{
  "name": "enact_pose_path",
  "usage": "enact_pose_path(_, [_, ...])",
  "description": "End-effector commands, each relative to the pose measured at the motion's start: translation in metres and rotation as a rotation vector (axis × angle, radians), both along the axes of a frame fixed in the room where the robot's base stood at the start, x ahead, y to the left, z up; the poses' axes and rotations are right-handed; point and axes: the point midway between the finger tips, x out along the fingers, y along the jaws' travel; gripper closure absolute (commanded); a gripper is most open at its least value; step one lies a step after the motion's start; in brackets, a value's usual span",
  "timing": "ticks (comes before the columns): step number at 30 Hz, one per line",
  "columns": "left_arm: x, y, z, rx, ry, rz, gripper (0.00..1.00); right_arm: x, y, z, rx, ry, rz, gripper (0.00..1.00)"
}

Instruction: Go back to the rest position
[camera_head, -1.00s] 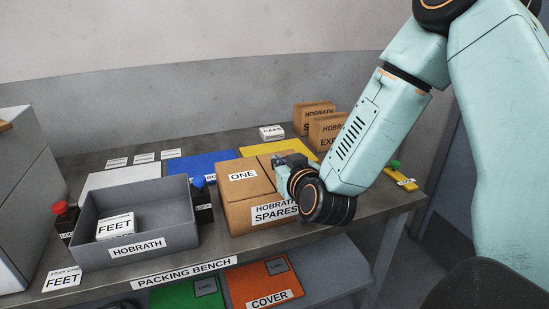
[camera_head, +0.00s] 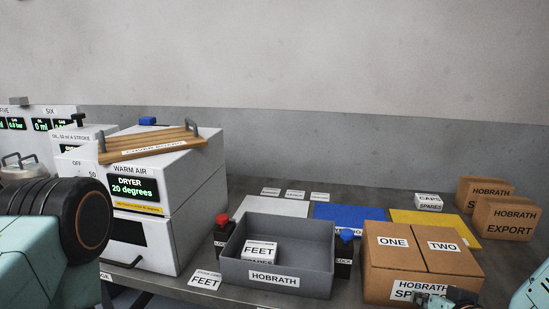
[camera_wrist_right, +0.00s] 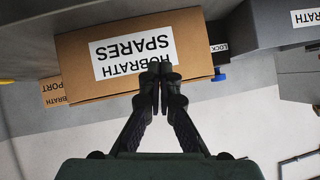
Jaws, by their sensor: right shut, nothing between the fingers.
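My right gripper (camera_wrist_right: 160,88) is shut and empty in the right wrist view, its fingertips together in front of the SPARES label of the cardboard box. That box (camera_wrist_right: 195,32) shows upside down there. In the head view the same cardboard box (camera_head: 385,262) stands on the bench with its top closed, labelled ONE and TWO.
A grey HOBRATH bin (camera_head: 322,286) holds a FEET box (camera_head: 261,251). A white dryer (camera_head: 190,205) stands left.

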Motion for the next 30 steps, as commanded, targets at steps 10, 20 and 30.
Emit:
enact_pose_path(10, [0.000,0.000,-0.025,0.000,0.000,0.000,0.60,-0.133,0.046,-0.172,0.031,0.590,0.107,1.00])
enact_pose_path(20, [0.000,0.000,-0.043,0.000,0.001,0.000,0.60,-0.263,0.061,-0.259,-0.069,0.945,0.253,1.00])
enact_pose_path(30, [0.000,0.000,-0.044,0.000,0.000,0.000,0.60,-0.279,0.062,-0.266,-0.072,0.979,0.265,1.00])
